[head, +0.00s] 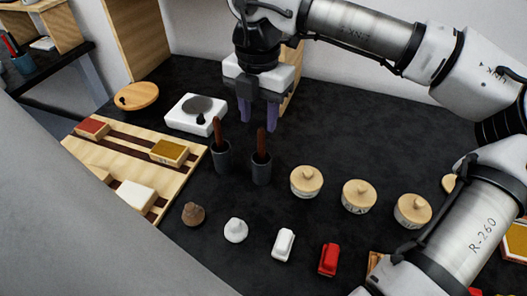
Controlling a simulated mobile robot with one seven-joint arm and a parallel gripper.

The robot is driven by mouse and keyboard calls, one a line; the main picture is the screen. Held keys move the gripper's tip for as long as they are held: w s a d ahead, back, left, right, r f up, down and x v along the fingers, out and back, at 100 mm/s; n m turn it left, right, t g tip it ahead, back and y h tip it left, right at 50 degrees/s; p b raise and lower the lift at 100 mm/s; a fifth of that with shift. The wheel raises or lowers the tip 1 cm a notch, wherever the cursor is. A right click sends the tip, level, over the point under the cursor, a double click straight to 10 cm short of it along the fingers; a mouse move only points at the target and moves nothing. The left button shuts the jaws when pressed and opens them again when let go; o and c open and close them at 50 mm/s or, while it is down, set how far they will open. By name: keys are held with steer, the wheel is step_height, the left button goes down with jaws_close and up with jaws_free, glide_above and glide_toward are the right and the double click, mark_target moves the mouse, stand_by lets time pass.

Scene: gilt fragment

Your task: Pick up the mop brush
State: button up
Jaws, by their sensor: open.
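Two brushes with reddish-brown handles stand upright in dark grey cups near the middle of the black tabletop: a left brush (218,130) in the left cup (221,158) and a right brush (261,142) in the right cup (261,170). Their lower ends are hidden in the cups, so I cannot tell which is the mop brush. My gripper (258,114) points down with its two purple-grey fingers apart and nothing between them. In the picture it is just above the brush handles, apparently farther back and apart from them.
Lidded wooden-topped jars (306,182) stand to the right of the cups. Small brown, white and red objects (329,260) line the front. A slatted wooden rack (195,160) lies left, with a white device (195,115) behind it. Dark tabletop (340,130) is free behind the jars.

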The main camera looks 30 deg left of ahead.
mark_target(261, 147)
step_height(261, 147, down, 4)
steer(key=shift+r, duration=0.1)
steer(key=shift+w+d+f+p, duration=0.1)
steer(key=shift+f+p, duration=0.55)
steer(key=shift+f, duration=0.75)
steer(key=shift+w+d+f+p, duration=0.1)
steer(key=shift+f+p, duration=0.5)
steer(key=shift+f, duration=0.75)
jaws_close()
